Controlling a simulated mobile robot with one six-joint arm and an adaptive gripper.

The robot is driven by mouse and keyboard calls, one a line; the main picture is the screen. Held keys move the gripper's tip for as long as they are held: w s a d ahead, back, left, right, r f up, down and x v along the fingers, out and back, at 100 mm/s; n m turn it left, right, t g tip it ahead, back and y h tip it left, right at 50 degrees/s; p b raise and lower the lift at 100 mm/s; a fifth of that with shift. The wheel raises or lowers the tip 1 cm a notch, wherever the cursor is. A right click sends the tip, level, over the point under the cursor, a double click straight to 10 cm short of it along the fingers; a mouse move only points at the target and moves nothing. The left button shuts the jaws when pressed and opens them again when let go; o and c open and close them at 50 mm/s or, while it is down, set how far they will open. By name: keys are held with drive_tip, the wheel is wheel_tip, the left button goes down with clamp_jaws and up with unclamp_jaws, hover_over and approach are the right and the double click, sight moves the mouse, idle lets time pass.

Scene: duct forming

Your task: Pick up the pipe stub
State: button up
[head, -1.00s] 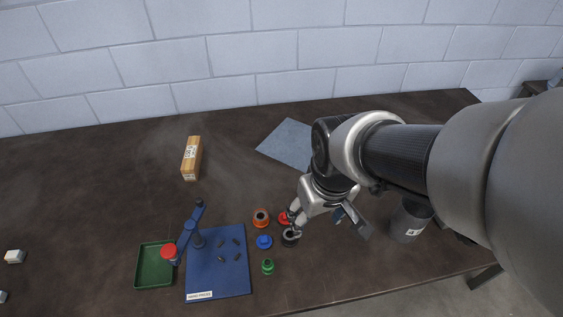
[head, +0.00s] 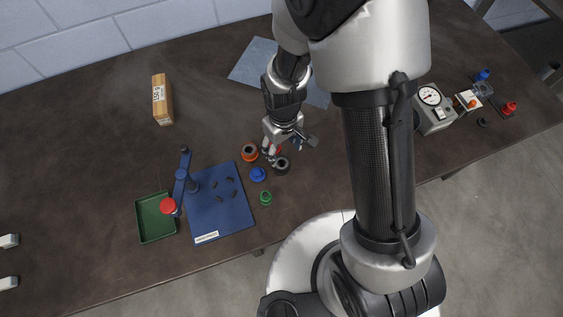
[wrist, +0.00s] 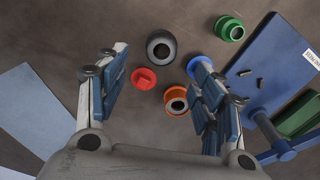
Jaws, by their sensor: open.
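The likely pipe stub is a dark grey, open-topped short cylinder (head: 282,165) standing upright on the bench. In the wrist view this dark stub (wrist: 161,47) lies ahead, beyond a small red cap (wrist: 144,78). My gripper (head: 282,151) is above the bench beside the stub, its fingers apart and empty. In the wrist view my gripper (wrist: 160,64) has the red cap between its fingers in the picture, with no visible contact. An orange flanged ring (wrist: 176,101) sits near the right finger. The red cap is mostly hidden in the head view.
A blue cap (head: 258,174) and a green fitting (head: 265,198) stand close by. The blue mat (head: 240,213) with a blue press, and a green tray (head: 141,222), lie left. A wooden block (head: 162,99) stands farther back. A gauge box (head: 432,107) is at right.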

sight(282, 163)
wheel_tip(282, 163, down, 11)
drive_tip(key=b, duration=0.2)
drive_tip(key=shift+a+r+b, duration=0.1)
drive_tip(key=shift+r+b, duration=0.05)
drive_tip(key=shift+b, duration=0.15)
drive_tip(key=c, duration=1.1)
drive_tip(key=shift+r, duration=0.15)
drive_tip(key=shift+c, duration=0.2)
